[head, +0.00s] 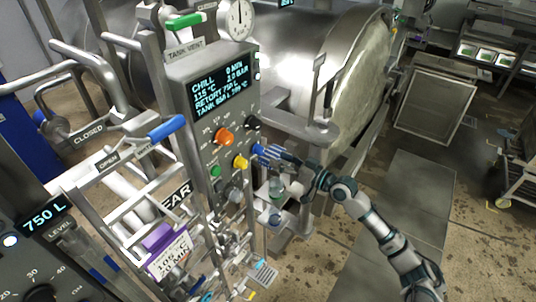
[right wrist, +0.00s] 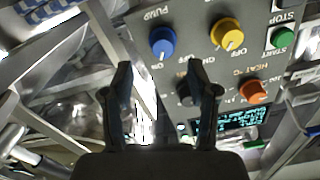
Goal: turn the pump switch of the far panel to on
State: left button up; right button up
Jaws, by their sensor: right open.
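The far panel (head: 209,130) stands upright left of centre in the head view, with a lit display and several coloured knobs. Its pump switch is a blue round knob (right wrist: 163,41), beside the PUMP label in the right wrist view, where the panel shows upside down. My left gripper is not in view.
A yellow knob (right wrist: 227,33), an orange knob (right wrist: 254,92) and a green button (right wrist: 282,40) sit near the blue one. A dark knob (right wrist: 187,91) shows beside a finger. Pipes and valve handles crowd the left. A large steel vessel (head: 281,52) stands behind.

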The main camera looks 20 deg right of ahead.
jog(key=v, duration=0.5)
jog(key=shift+w, duration=0.15)
